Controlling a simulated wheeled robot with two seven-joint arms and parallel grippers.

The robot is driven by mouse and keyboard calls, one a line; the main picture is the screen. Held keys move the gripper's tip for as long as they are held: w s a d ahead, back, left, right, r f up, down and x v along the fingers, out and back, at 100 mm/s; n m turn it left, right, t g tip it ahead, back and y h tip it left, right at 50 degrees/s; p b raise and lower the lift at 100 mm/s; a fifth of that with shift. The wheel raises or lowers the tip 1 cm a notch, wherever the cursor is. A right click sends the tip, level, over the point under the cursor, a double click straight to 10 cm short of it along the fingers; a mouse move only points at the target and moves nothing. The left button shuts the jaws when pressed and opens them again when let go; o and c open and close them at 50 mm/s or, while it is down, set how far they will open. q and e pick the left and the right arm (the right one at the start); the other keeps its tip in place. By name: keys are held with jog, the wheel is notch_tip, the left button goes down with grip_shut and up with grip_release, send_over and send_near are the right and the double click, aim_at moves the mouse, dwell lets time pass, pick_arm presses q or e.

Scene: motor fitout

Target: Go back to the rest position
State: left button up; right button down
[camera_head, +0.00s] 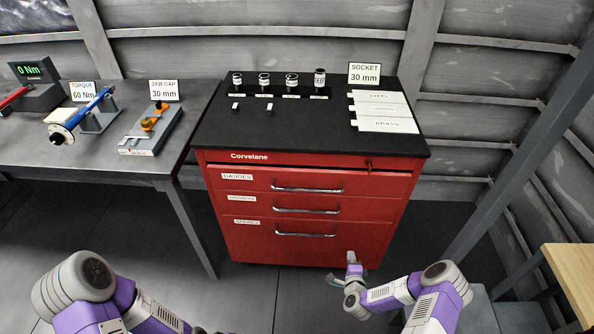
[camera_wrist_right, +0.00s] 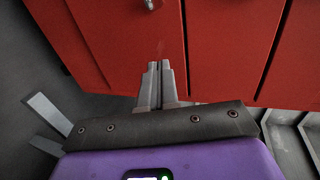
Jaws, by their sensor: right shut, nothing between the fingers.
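My right gripper (camera_head: 352,262) is low in front of the red tool cabinet (camera_head: 290,240), near the right part of its bottom drawer. In the right wrist view its two grey fingers (camera_wrist_right: 157,68) are together with nothing between them, pointing toward the red cabinet front (camera_wrist_right: 225,50). I cannot tell whether the fingertips touch the cabinet. My left arm (camera_head: 85,290) comes in at the lower left of the head view; its gripper is not visible.
The cabinet's drawers look closed, with silver handles (camera_head: 307,188). Sockets and label cards (camera_head: 386,108) lie on its black top (camera_head: 325,132). A grey bench (camera_head: 60,155) with torque tools stands left. A wooden surface (camera_head: 575,265) is at right. Open floor (camera_head: 240,290) lies between my arms.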

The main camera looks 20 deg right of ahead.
jog(key=s+a+n+g+y, duration=0.2)
jog(key=a+n+y, duration=0.15)
jog(key=a, duration=0.25)
jog(key=s+a+r+n+g+y, duration=0.1)
jog(key=s+a+n+g+y, duration=0.1)
jog(key=a+n, duration=0.35)
jog(key=s+a+n+g+y, duration=0.2)
jog(key=a, duration=0.5)
jog(key=s+a+r+n+g, duration=0.2)
jog(key=s+a+n+g, duration=0.1)
jog(key=s, duration=0.4)
jog(key=s+a+r+n+g+y, duration=0.1)
jog(key=s+a+r+n+g, duration=0.2)
jog(key=s, duration=0.5)
jog(key=shift+a+n+g+p, duration=0.35)
jog(key=shift+n+g, duration=0.15)
jog(key=shift+n, duration=0.5)
jog(key=shift+s, duration=0.1)
